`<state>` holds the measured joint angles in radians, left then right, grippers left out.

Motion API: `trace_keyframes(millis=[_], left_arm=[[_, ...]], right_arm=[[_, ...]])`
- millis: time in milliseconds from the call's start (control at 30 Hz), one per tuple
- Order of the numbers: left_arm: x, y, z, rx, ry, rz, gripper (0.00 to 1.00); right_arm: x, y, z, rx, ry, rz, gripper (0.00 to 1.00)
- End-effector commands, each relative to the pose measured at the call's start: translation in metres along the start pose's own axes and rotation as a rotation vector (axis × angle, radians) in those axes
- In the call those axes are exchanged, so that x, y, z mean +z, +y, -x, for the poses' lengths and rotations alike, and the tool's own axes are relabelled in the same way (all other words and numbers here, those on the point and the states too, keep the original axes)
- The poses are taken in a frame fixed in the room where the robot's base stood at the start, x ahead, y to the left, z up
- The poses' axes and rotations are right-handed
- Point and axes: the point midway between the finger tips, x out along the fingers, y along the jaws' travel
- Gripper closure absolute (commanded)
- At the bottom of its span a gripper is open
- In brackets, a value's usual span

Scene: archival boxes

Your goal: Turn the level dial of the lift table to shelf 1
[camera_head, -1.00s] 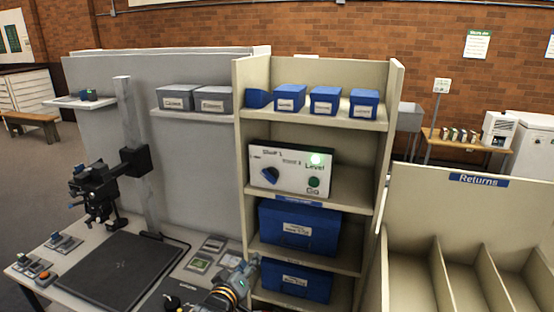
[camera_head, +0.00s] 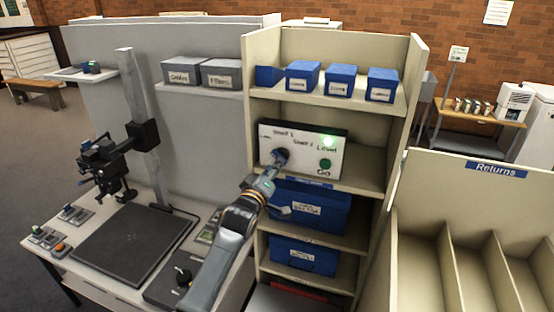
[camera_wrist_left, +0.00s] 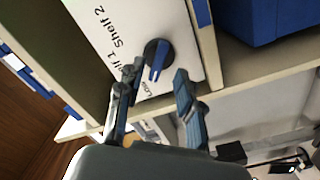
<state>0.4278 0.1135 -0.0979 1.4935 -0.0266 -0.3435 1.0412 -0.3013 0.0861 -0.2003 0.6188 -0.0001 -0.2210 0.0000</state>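The level dial (camera_head: 281,156) is a dark round knob with a blue grip on a white control panel (camera_head: 303,160) in the shelf unit. In the left wrist view the dial (camera_wrist_left: 158,56) shows close up, its blue grip pointing roughly towards the "Low" label, with "Shelf 1" and "Shelf 2" printed beside it. My left gripper (camera_head: 274,168) is right at the dial in the head view. In the left wrist view the fingers of my left gripper (camera_wrist_left: 154,82) are apart, one on each side of the dial's grip; contact cannot be told. My right gripper is not in view.
A green "Go" button (camera_head: 325,164) and a lit green lamp (camera_head: 328,141) are on the panel's right. Blue boxes (camera_head: 312,208) stand below the panel, and smaller ones (camera_head: 340,80) above. A black camera stand (camera_head: 118,155) is at left. The returns bin (camera_head: 480,170) is at right.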

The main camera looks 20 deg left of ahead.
Motion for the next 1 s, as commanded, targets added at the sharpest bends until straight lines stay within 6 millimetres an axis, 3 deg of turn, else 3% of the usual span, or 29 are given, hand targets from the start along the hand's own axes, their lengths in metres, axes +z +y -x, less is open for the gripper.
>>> trace_keyframes(millis=[100,300,667,833,1000], left_arm=[[0.0,0.001,-0.017,0.0,-0.001,0.0,0.64],[0.0,0.001,-0.031,0.001,0.0,0.0,0.64],[0.001,0.0,-0.034,0.001,-0.001,0.0,0.64],[0.001,0.0,-0.034,0.001,-0.001,0.0,0.97],[0.001,0.0,-0.034,0.001,-0.001,0.0,1.0]], right_arm=[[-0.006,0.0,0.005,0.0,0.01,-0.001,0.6],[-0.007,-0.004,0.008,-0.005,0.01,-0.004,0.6],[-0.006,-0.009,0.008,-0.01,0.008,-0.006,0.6],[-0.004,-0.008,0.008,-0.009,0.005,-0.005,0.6],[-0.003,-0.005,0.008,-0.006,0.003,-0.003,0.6]])
